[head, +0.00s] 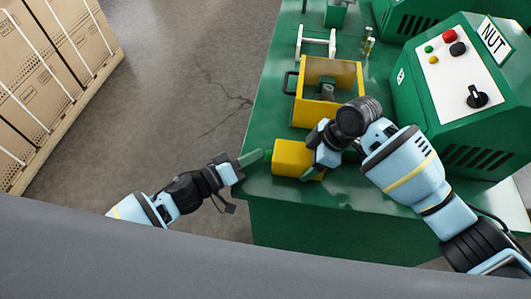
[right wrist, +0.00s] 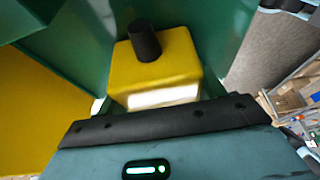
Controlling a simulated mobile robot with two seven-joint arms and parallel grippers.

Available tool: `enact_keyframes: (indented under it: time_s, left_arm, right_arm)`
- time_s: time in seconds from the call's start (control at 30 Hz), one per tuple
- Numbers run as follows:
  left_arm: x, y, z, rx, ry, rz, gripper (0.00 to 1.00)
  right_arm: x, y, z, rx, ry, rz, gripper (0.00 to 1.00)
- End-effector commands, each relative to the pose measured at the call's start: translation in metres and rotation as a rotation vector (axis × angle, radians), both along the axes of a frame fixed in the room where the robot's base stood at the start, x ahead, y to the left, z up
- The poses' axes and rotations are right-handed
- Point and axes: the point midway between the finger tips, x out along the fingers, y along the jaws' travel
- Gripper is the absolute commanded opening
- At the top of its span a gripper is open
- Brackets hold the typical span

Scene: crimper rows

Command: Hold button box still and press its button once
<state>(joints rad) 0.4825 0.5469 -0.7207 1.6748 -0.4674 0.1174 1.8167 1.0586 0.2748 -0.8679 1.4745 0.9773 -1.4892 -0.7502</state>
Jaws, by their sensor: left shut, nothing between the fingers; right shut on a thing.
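The yellow button box (head: 290,157) sits near the front left edge of the green table. In the right wrist view the box (right wrist: 180,58) has a black cylindrical button (right wrist: 145,40) standing out of it. My right gripper (head: 314,160) is shut on the box, and its hand hides the box's right part and the button in the head view. My left gripper (head: 252,158) is shut and empty, just left of the box. Its green fingertips point toward the box, seemingly with a small gap.
The green table (head: 300,204) holds a yellow open bin (head: 318,112) behind the box, with a dark item inside. A green machine (head: 448,100) with a control panel stands right. Cartons (head: 45,70) stand far left, with clear floor (head: 180,110) between.

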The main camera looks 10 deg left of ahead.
Motion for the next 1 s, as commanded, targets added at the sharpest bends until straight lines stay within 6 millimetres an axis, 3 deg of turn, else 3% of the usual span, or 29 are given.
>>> enact_keyframes:
  time_s: [0.1, 1.0]
  left_arm:
    - [-0.004, -0.009, 0.000, -0.013, 0.005, -0.012, 0.00]
    - [-0.005, -0.020, 0.002, -0.020, 0.004, -0.018, 0.00]
  right_arm:
    - [-0.001, 0.000, -0.001, 0.000, 0.001, 0.002, 0.41]
    - [0.000, 0.001, 0.000, 0.003, -0.001, 0.001, 0.41]
